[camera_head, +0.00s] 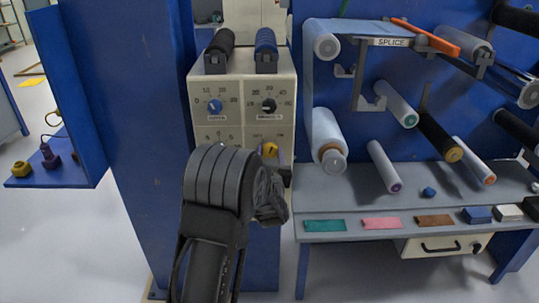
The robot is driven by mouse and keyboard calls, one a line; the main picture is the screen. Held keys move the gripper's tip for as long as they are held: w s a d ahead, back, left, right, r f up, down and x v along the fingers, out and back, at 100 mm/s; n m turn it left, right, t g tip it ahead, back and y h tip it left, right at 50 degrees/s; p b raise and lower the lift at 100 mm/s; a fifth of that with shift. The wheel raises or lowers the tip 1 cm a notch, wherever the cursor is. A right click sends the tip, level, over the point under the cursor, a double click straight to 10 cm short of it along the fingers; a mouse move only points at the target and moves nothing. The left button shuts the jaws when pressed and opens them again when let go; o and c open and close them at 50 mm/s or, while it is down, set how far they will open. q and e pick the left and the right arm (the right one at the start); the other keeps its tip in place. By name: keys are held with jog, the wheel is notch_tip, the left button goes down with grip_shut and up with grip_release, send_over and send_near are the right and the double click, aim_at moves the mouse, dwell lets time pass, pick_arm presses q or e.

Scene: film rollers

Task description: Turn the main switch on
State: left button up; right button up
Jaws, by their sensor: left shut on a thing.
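The cream control panel (228,92) stands in the middle, with a blue dial knob (214,106) and a black dial knob (269,105) on its front. A yellow rotary knob (270,149), which I take as the main switch, sits low on the panel's right side. My left gripper (277,172) is at the panel front, right at this yellow knob, and is shut on it. The gripper's dark body and wrist hide the fingertips' contact and the lower panel. I cannot read the knob's setting. My right gripper is not in view.
Black and blue rollers (267,42) sit on top of the panel. A blue column (135,120) stands close on its left. On the right are a grey bench (340,190), film rollers (329,141) and the splice bar (390,42). A blue shelf (70,177) holds small items at left.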

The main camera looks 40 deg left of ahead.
pick_arm(q)
jog(key=shift+m, duration=1.3)
jog(key=o, duration=1.4)
jog(key=shift+c, duration=0.2)
jog(key=v, duration=0.7)
jog(key=shift+s+d, duration=0.3)
jog(key=shift+f, duration=0.1)
